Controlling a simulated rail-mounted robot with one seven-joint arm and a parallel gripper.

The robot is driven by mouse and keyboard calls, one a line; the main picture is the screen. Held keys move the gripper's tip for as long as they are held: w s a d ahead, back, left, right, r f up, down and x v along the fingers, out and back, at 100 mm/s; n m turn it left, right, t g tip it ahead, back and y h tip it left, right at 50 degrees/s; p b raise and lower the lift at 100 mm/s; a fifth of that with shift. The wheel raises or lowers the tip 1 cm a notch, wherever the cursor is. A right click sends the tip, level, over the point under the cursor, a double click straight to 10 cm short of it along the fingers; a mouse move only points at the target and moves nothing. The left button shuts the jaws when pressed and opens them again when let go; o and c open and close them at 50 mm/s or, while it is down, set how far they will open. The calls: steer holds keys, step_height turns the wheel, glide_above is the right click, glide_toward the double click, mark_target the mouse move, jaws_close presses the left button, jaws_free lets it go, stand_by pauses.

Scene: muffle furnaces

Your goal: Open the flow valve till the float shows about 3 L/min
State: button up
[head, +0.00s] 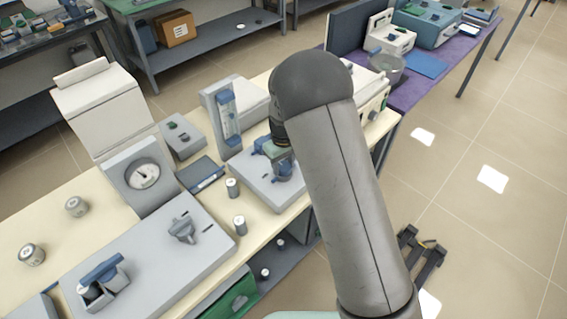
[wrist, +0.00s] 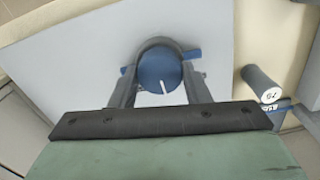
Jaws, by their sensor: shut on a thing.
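The blue round valve knob (wrist: 160,68) with a white pointer line sits on a pale grey panel (wrist: 80,55) in the wrist view. My gripper (wrist: 158,85) has a finger on each side of the knob and is shut on it. The white line points down and slightly right in that view. In the head view, my gripper (head: 272,150) is at the grey flow unit (head: 262,190), partly hidden by my arm. The flow meter (head: 228,112) is an upright grey panel with a blue-tinted tube, left of my gripper. Its float is too small to read.
A gauge box (head: 143,175) and a grey unit with a handle (head: 165,245) stand to the left on the bench. Small capped jars (head: 239,225) stand near its front edge. A dark blue flat object (head: 200,174) lies between. A purple-topped table (head: 415,85) is behind right.

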mark_target(284, 166)
steer(key=shift+f+m+b, duration=0.15)
steer(key=shift+m+b, duration=0.35)
steer(key=shift+b, duration=0.3)
steer(key=shift+r+m, duration=0.2)
steer(key=shift+m, duration=0.1)
steer(key=o, duration=1)
step_height(284, 166, up, 18)
steer(key=b, duration=0.2)
steer(key=shift+f, duration=0.25)
